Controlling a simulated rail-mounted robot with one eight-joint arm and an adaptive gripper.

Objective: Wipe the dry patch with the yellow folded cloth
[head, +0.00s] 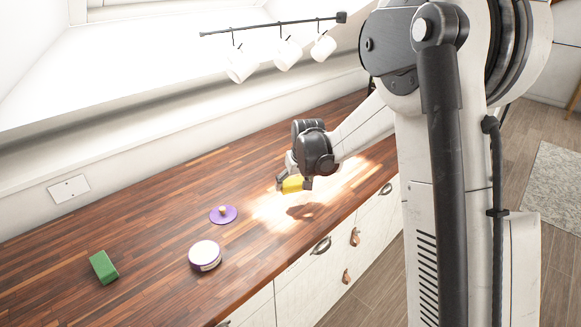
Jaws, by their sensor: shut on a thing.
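My gripper (296,181) is shut on the yellow folded cloth (292,185). It holds the cloth above the wooden counter, and a shadow lies on the counter below it. Part of the cloth is hidden by the gripper. A bright, pale area (268,210) spreads on the counter under and around the gripper. I cannot tell whether this is the dry patch or only sunlight.
A purple disc with a knob (223,214), a round white-topped tin (205,255) and a green block (103,267) stand on the wooden counter (150,235) to the left. White mugs (288,54) hang from a rail (270,27) above. The counter's front edge is close by.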

